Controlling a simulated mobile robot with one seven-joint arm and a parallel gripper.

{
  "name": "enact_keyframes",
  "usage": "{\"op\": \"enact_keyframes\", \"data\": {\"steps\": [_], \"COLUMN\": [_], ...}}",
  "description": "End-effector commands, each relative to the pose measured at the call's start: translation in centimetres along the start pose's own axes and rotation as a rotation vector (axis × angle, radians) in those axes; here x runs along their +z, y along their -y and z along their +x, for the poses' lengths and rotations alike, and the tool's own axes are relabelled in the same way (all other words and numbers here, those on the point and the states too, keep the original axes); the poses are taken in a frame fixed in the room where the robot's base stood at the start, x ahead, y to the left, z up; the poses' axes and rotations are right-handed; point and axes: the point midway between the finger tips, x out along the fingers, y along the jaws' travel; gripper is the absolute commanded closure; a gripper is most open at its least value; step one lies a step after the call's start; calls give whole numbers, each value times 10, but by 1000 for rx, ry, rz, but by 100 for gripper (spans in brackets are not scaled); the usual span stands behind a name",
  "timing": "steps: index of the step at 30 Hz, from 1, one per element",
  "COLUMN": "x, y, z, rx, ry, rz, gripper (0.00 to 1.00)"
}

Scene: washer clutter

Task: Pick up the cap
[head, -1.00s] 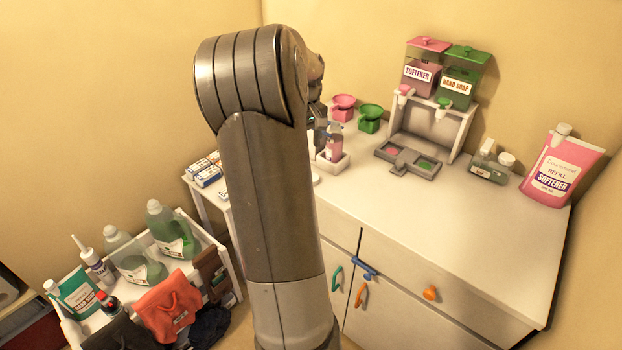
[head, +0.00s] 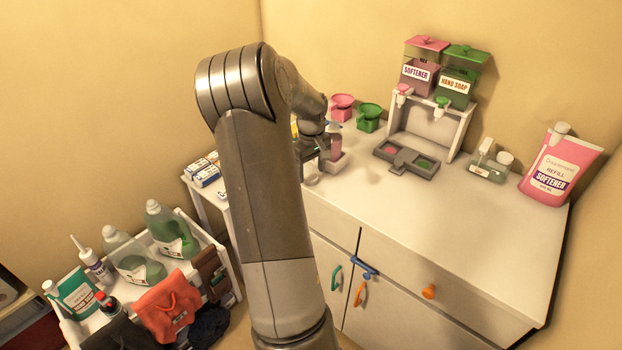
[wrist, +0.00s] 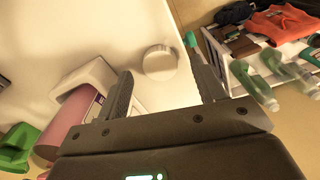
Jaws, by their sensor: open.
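A round, pale cap (wrist: 160,62) with a small tab on its rim lies on the white counter. In the wrist view it sits in the gap between the fingertips of my gripper (wrist: 158,68), with bare space on both sides. In the head view the cap (head: 312,180) is a small pale disc near the counter's left edge, just below my gripper (head: 315,164). My gripper is open and empty. I cannot tell how far above the counter the fingertips are. My arm hides part of the counter's left side.
A dispenser stand (head: 466,125) is at the back. The counter's front right is clear. A low shelf with bottles (head: 168,232) is at left.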

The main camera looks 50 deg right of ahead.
Motion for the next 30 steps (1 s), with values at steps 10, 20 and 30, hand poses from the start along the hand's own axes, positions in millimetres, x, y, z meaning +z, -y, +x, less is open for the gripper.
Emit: {"op": "enact_keyframes", "data": {"steps": [10,20,30], "x": [0,0,0], "y": [0,0,0], "z": [16,16,16], "rx": [1,0,0], "ry": [-1,0,0], "rz": [1,1,1], "gripper": [38,65,84]}}
